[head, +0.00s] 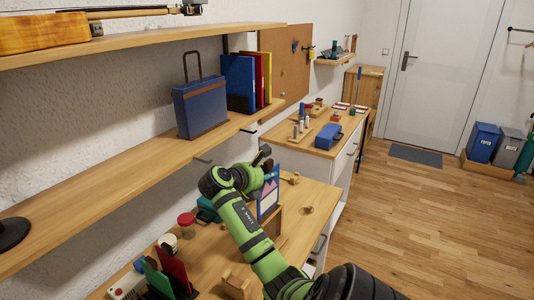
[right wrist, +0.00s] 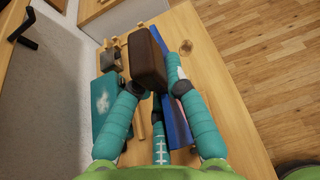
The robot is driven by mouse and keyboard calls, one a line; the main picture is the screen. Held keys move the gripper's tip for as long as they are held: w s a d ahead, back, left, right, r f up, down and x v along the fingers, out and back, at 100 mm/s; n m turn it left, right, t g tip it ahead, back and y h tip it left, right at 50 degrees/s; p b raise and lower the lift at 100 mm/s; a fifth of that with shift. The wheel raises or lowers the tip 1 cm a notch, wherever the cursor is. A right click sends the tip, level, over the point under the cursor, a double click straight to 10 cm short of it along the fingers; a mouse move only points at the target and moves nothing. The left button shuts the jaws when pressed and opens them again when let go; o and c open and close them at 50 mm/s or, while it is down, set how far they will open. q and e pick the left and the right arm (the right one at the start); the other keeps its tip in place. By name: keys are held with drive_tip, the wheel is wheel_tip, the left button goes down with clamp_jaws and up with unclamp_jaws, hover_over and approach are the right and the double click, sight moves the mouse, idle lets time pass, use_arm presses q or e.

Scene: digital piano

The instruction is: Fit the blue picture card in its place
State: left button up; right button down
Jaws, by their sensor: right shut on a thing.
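The blue picture card (head: 268,197), with a pink and white picture, stands roughly upright at a wooden piece (head: 271,224) on the desk in the head view. In the right wrist view it shows nearly edge-on as a blue strip (right wrist: 176,118). My right gripper (head: 268,172) is just above the card. In the right wrist view its teal fingers close on a dark brown block (right wrist: 147,58). I cannot tell whether this block is joined to the card, nor whether the card's lower edge is seated. My left gripper is not in view.
The desk (head: 318,195) has a bare stretch right of the card. A red-lidded jar (head: 186,222) and red and green folders (head: 171,265) stand at the near left. A wall shelf (head: 130,165) with a blue case (head: 200,108) runs above the desk's left side.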

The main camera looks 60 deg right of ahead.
sight(267, 207)
drive_tip(key=shift+f+b, duration=0.5)
drive_tip(key=shift+f, duration=2.85)
idle(0.6)
drive_tip(key=shift+f+b, duration=0.75)
drive_tip(key=shift+f, duration=2.2)
drive_tip(key=shift+a, duration=0.1)
